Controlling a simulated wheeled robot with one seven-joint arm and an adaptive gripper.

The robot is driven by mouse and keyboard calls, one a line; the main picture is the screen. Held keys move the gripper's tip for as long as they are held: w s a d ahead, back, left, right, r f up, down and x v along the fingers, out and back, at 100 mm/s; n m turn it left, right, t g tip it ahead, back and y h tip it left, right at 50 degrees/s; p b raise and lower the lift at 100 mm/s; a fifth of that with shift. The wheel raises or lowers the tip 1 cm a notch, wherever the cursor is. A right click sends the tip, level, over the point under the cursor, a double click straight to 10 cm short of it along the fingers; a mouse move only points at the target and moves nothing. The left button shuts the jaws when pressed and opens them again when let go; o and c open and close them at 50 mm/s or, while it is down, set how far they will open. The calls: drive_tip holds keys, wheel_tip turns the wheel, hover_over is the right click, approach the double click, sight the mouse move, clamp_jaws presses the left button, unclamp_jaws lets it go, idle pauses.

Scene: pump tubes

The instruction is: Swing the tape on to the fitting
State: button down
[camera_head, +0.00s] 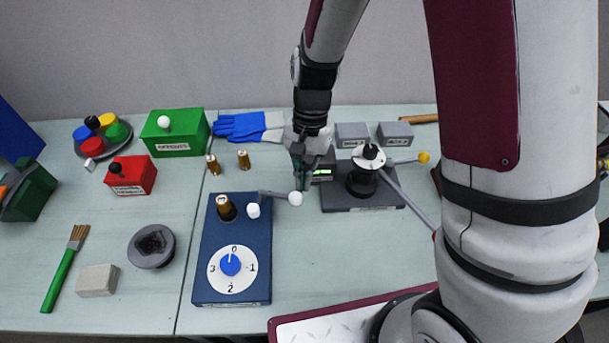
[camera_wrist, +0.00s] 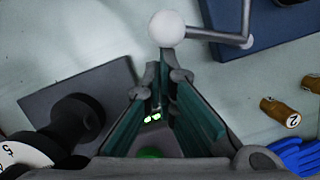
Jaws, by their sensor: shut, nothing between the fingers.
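The brass fitting (camera_head: 224,203) stands upright in a black holder on the blue box (camera_head: 207,265), with a numbered end facing up. Beside it is a small white cylinder (camera_head: 253,210), which may be the tape. A thin grey bent arm (camera_head: 272,193) runs from near the cylinder to a white ball knob (camera_head: 295,198). The knob also shows at the top of the wrist view (camera_wrist: 167,28). My gripper (camera_head: 301,184) is shut and empty, its teal fingertips (camera_wrist: 162,66) close beside the knob. I cannot tell whether they touch it.
A grey base with a black post (camera_head: 362,183) and long lever stands right of my gripper. Two loose brass fittings (camera_head: 212,165) (camera_head: 243,159) stand behind the blue box. A blue dial (camera_head: 230,264) is at its front. Blue gloves (camera_head: 240,127) lie behind. Left of the box is some free table.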

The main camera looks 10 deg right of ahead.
sight(302, 198)
drive_tip(key=shift+s+m, duration=0.3)
drive_tip(key=s+m+p, duration=0.1)
drive_tip(key=m+p, duration=0.1)
drive_tip(key=s+a+m+y+p, duration=0.1)
drive_tip(key=s+m, duration=0.1)
drive_tip(key=shift+s+a+r+t+p, duration=0.1)
drive_tip(key=shift+s+t+p, duration=0.2)
drive_tip(key=shift+p, duration=0.1)
drive_tip(key=shift+s+a+m+p, duration=0.7)
drive_tip(key=shift+s+m+p, duration=0.05)
drive_tip(key=shift+m, duration=0.15)
drive_tip(key=shift+a, duration=0.1)
